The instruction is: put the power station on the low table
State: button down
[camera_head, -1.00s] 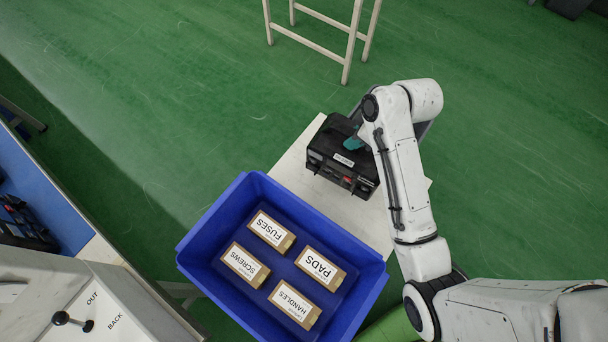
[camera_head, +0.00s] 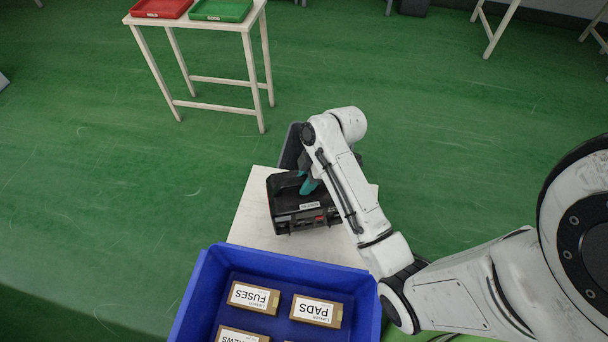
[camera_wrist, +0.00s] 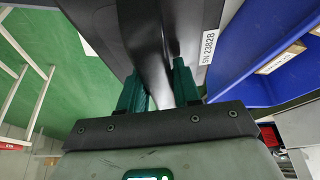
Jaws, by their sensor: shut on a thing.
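The power station (camera_head: 297,214) is a black case with a white label. In the head view it is over the cream top of the low table (camera_head: 252,222), and I cannot tell whether its base touches it. My gripper (camera_head: 311,184), with teal fingers, is at the case's top, partly hidden by my arm. In the wrist view my gripper (camera_wrist: 160,80) is shut on the dark handle of the power station (camera_wrist: 205,22), whose label reads SN 23828.
A blue crate (camera_head: 203,292) holding labelled boxes (camera_head: 254,297) stands against the near side of the low table. A grey bin (camera_head: 290,147) shows behind the case. A taller table (camera_head: 189,22) with a red tray (camera_head: 161,7) and a green tray (camera_head: 221,9) stands farther back. Open green floor lies left.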

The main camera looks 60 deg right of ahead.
jog(key=shift+d+f, duration=0.15)
jog(key=shift+f, duration=1.85)
jog(key=shift+w, duration=0.1)
jog(key=c, duration=0.8)
grip_release()
jog(key=shift+f, duration=0.2)
jog(key=shift+r, duration=0.1)
